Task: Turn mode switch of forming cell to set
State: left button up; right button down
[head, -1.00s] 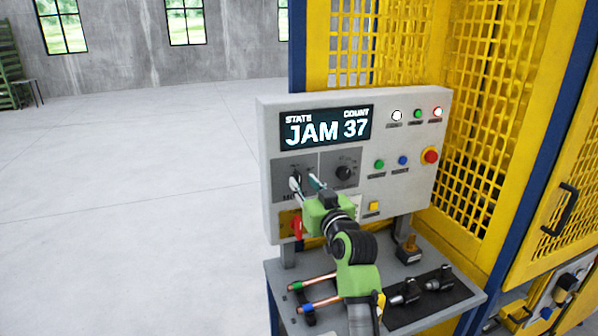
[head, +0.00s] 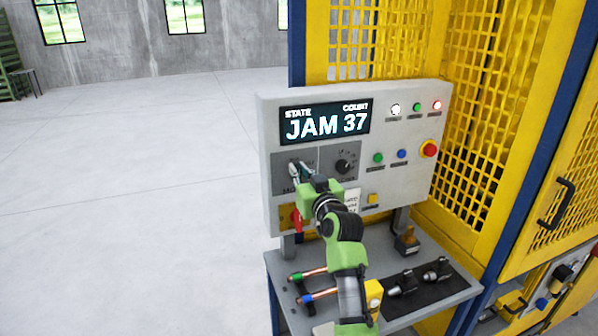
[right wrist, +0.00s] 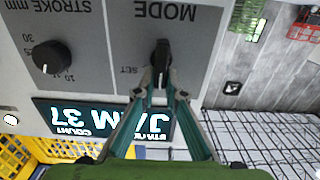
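The mode switch (right wrist: 161,58) is a black knob on a grey plate of the forming cell's panel. The right wrist view shows it upside down, with "MODE" on one side and "SET" beside its white-marked end. The knob's handle lies between the fingertips of my right gripper (right wrist: 160,82), which look closed on its sides. In the head view my right gripper (head: 299,170) reaches the panel from below and mostly hides the switch. The display (head: 325,122) reads JAM and 37. My left gripper is not in view.
The stroke knob (head: 343,166) sits right of the mode switch. Buttons and a red emergency stop (head: 429,149) are farther right; a red switch (head: 297,219) is below. Copper tubes (head: 314,273) lie on the shelf under my arm. A yellow mesh guard (head: 480,90) stands behind.

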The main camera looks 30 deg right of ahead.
jog(key=shift+m, duration=0.4)
jog(key=m, duration=0.3)
jog(key=d+m, duration=0.1)
jog(key=m, duration=0.3)
jog(key=f+m, duration=0.1)
jog(key=m, duration=0.3)
jog(key=shift+s+d+f, duration=0.1)
jog(key=shift+s+d, duration=0.1)
jog(key=shift+d, duration=0.15)
dwell(0.3)
jog(key=c, duration=2.1)
grip_release()
jog(key=v, duration=1.2)
jog(key=shift+d+f, duration=0.1)
